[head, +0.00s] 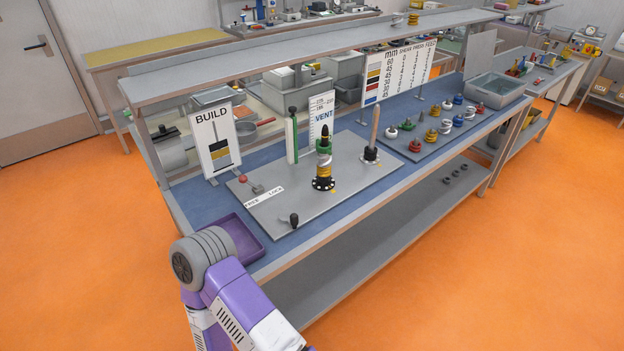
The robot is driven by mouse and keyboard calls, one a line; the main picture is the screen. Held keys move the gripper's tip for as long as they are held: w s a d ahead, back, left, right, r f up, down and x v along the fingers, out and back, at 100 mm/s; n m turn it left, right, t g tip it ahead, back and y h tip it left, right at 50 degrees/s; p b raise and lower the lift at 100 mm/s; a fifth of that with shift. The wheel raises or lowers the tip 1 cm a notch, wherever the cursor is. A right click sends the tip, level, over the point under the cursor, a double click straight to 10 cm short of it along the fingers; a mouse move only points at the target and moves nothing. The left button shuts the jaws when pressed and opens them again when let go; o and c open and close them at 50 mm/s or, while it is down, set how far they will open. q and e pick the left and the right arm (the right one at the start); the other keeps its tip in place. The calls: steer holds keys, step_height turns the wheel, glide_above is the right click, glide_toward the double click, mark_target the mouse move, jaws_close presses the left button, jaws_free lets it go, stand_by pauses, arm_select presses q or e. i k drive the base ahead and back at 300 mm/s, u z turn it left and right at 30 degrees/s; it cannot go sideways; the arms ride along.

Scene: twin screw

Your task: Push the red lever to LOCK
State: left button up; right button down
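The red lever has a round red knob (243,178) and a small grey-red base (257,188). It sits at the left end of the grey plate (310,205) on the workbench. A white label strip (264,196) with FREE at its left and LOCK at its right lies in front of it. The knob points to the left of the base, towards the FREE side. Neither gripper shows; only a purple and grey arm part of mine rises at the bottom left, in front of the bench.
The plate carries a black-tipped post with green and yellow parts (324,165), a second post (372,135) and a black-knobbed handle (294,220). A BUILD sign (214,140) stands behind the lever. A purple tray (240,240) lies at the bench's near left.

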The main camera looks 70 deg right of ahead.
mark_target(243, 178)
steer(key=z, duration=0.75)
